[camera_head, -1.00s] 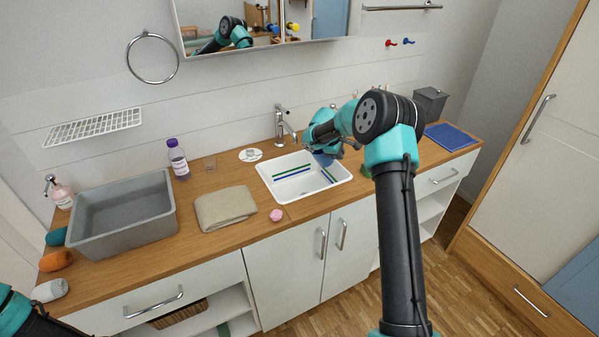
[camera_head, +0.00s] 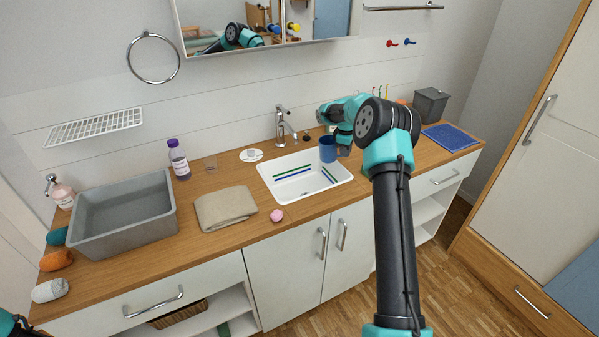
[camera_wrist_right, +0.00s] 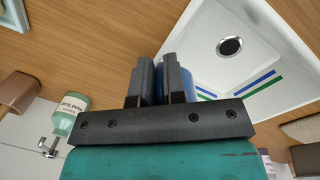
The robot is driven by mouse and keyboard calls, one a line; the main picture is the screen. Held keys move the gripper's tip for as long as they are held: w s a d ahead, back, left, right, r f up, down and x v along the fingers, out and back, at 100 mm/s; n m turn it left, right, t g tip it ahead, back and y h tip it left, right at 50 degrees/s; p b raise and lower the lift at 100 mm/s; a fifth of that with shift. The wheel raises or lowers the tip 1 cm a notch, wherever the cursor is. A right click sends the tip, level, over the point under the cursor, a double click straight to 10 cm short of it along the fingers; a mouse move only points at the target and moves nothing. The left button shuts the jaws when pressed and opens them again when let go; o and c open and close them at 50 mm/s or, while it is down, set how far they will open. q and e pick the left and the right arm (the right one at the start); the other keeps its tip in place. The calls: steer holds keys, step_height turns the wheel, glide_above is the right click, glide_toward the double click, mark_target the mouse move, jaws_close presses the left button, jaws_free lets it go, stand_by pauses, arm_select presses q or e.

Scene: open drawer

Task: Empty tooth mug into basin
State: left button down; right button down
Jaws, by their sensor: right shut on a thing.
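The blue tooth mug (camera_head: 328,149) stands about upright above the back right part of the white basin (camera_head: 268,184). My right gripper (camera_head: 343,149) is shut on it from the right. In the right wrist view the mug (camera_wrist_right: 159,86) is mostly hidden behind the fingers (camera_wrist_right: 160,78). The mug's inside is not clear to see. My left gripper is out of view; only a bit of that arm shows at bottom left.
A chrome tap (camera_head: 281,125) rises behind the basin. A blue mat (camera_head: 450,137) lies at right.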

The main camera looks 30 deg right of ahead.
steer(key=shift+d+y, duration=0.35)
steer(key=shift+y, duration=0.15)
steer(key=shift+r, duration=0.1)
steer(key=shift+r, duration=0.1)
stand_by(0.9)
